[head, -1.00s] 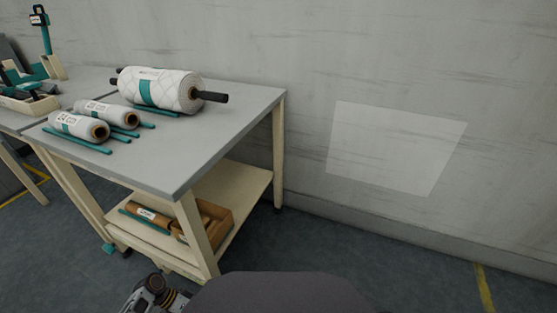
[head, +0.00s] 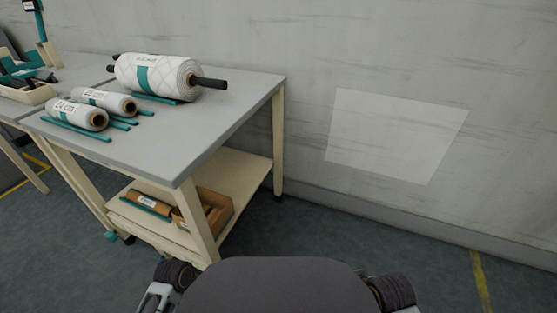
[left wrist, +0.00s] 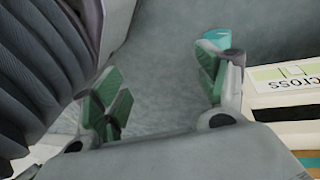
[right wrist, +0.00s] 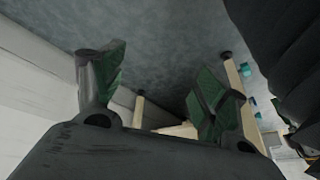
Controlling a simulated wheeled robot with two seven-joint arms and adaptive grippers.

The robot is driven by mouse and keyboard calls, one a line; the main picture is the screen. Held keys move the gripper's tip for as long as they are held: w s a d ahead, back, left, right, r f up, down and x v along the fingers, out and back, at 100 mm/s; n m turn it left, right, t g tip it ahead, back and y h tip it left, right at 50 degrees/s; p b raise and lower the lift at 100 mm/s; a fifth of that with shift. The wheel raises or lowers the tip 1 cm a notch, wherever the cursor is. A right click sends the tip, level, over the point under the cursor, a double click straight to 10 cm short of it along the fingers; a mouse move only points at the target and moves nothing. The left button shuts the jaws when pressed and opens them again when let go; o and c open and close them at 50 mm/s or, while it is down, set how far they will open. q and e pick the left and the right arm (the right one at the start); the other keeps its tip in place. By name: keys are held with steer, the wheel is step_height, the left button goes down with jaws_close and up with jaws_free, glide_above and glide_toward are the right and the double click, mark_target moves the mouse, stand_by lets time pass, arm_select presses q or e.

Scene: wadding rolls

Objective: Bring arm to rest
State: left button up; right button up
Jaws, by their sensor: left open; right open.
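Neither gripper's fingers show in the head view. The large white wadding roll (head: 158,75) on a dark bar and two smaller rolls (head: 75,114) (head: 106,102) lie on the grey table (head: 180,135).
Teal strips (head: 75,129) lie beside the rolls. The table's lower shelf (head: 240,175) holds a wooden box (head: 224,209) and a brown roll (head: 148,203). A tray (head: 30,95) stands at far left. The floor (head: 400,235) right of the table is clear up to the wall.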

arm_select(q)
step_height(320, 180, up, 13)
steer(key=a+n+t+y, duration=0.1)
steer(key=n+t+y, duration=0.1)
steer(key=t, duration=0.1)
steer(key=shift+s+a+n+y+p, duration=0.35)
steer(key=shift+a+n+y+p, duration=0.05)
steer(key=shift+p, duration=0.05)
arm_select(e)
steer(key=shift+g+h, duration=0.4)
steer(key=shift+h, duration=0.4)
steer(key=d+r, duration=0.3)
steer(key=shift+s+d+r, duration=0.1)
steer(key=shift+s+d, duration=0.1)
steer(key=shift+s, duration=0.2)
arm_select(q)
steer(key=shift+w+d+f+p, duration=0.1)
steer(key=shift+w+f+p, duration=0.25)
steer(key=shift+p, duration=0.8)
arm_select(e)
steer(key=shift+w+a+f, duration=0.1)
steer(key=shift+w+f, duration=0.25)
